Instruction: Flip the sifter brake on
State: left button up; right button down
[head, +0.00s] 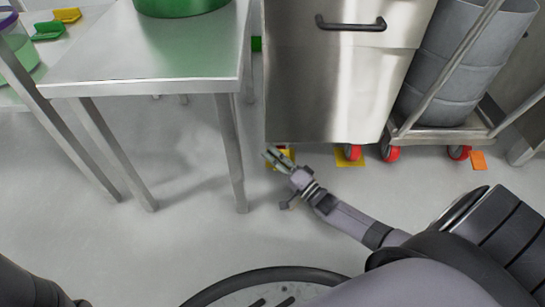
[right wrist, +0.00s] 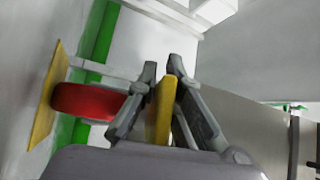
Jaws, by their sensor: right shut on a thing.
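The steel unit (head: 335,85) with a dark drawer handle stands on red casters at the middle right of the head view. My right gripper (head: 273,156) is low at its front left corner, near the floor. In the right wrist view a flat yellow brake tab (right wrist: 164,108) sits between the two fingers of my right gripper (right wrist: 165,85), which is shut on it. A red caster wheel (right wrist: 90,101) is just left of the fingers there. The gripper hides most of this corner in the head view. My left gripper is out of frame.
A steel table (head: 150,55) with a green container (head: 182,5) stands to the left, its legs near my right gripper. A cart (head: 440,135) with stacked grey bins stands on the right. Floor between the table and my base is clear.

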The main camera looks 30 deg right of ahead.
jog(key=c, duration=2)
grip_release()
jog(key=shift+s, duration=0.1)
jog(key=shift+s+d+f, duration=0.1)
jog(key=shift+s+f, duration=0.05)
jog(key=shift+s, duration=0.1)
jog(key=r+v, duration=0.1)
jog(key=v, duration=0.8)
jog(key=r+v, duration=0.1)
jog(key=v, duration=0.4)
jog(key=shift+s+r, duration=0.3)
jog(key=shift+r, duration=0.05)
